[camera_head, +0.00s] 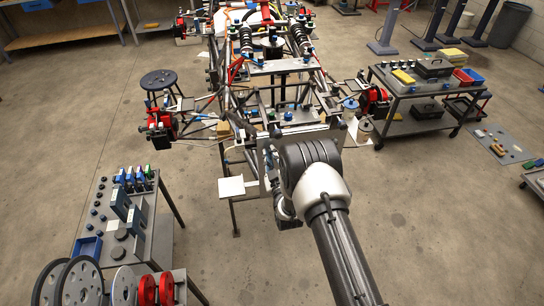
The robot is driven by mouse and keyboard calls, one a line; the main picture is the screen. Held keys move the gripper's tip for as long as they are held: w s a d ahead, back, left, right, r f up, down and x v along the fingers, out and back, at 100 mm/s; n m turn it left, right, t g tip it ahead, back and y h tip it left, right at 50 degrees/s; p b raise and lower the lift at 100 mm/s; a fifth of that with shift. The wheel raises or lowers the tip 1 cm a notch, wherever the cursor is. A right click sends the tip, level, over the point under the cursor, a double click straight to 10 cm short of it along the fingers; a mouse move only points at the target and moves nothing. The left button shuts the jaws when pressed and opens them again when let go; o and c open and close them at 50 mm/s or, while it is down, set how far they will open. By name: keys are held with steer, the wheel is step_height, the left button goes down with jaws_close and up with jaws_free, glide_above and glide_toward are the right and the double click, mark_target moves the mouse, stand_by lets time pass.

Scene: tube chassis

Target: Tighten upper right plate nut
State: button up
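The tube chassis (228,100) stands on supports in the middle of the camera_head view. A grey upright plate (268,172) is at its near end, largely covered by my arm. The upper right plate nut cannot be made out; that part of the plate is behind my arm's big dark joint. My arm comes in from the lower right and reaches the plate. A small wrist part of my arm shows just below the dark joint, close to the plate. My gripper's fingers are hidden, so I cannot see whether they touch a nut.
A pale square panel (231,187) sticks out left of the plate. Red brake parts (160,127) are at the chassis's left corner. A parts bench (160,240) stands at lower left, a tool cart (405,92) at right, a round stool (159,79) at left. Open floor lies between.

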jaws_close()
steer(key=shift+m+b, duration=0.3)
steer(key=shift+b, duration=0.05)
steer(key=shift+f+m+b, duration=0.15)
steer(key=shift+m+b, duration=8.85)
steer(key=shift+m, duration=2.9)
steer(key=o, duration=0.6)
jaws_free()
steer(key=shift+d, duration=0.1)
